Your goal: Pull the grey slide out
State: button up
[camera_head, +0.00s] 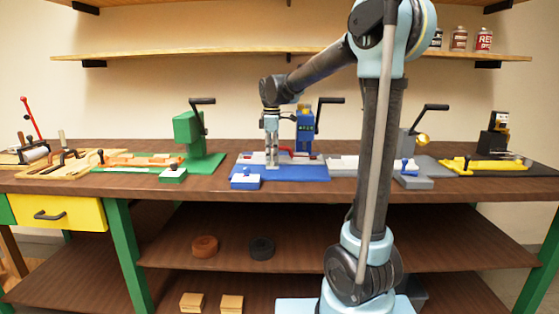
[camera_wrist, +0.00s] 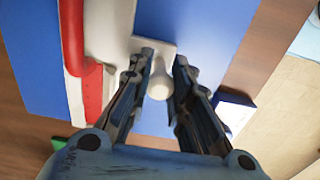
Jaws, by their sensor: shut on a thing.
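My gripper (camera_head: 271,164) points down at the blue station in the middle of the bench. In the wrist view its two fingers (camera_wrist: 158,70) are shut on a pale grey knob (camera_wrist: 160,86), one finger on either side. The knob joins a pale grey plate, seemingly the grey slide (camera_wrist: 155,44), over the blue base (camera_wrist: 200,25). The base also shows in the head view (camera_head: 305,173). A red bar (camera_wrist: 72,40) and a pale rail (camera_wrist: 105,30) lie left of the fingers in the wrist view. The fingers hide part of the slide.
A blue block with a white top (camera_head: 246,180) stands at the base's front left. A blue post with a lever (camera_head: 306,130) rises behind. A green press (camera_head: 190,135) stands to the left. My arm hides part of the grey station (camera_head: 425,167) to the right.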

jog(key=shift+s, duration=0.1)
jog(key=shift+s+a, duration=0.15)
jog(key=shift+s, duration=3.3)
jog(key=shift+s+r, duration=0.1)
jog(key=shift+s, duration=1.7)
jog(key=shift+s+a, duration=0.1)
jog(key=shift+s, duration=0.35)
jog(key=shift+o, duration=1.2)
jog(key=shift+s, duration=0.35)
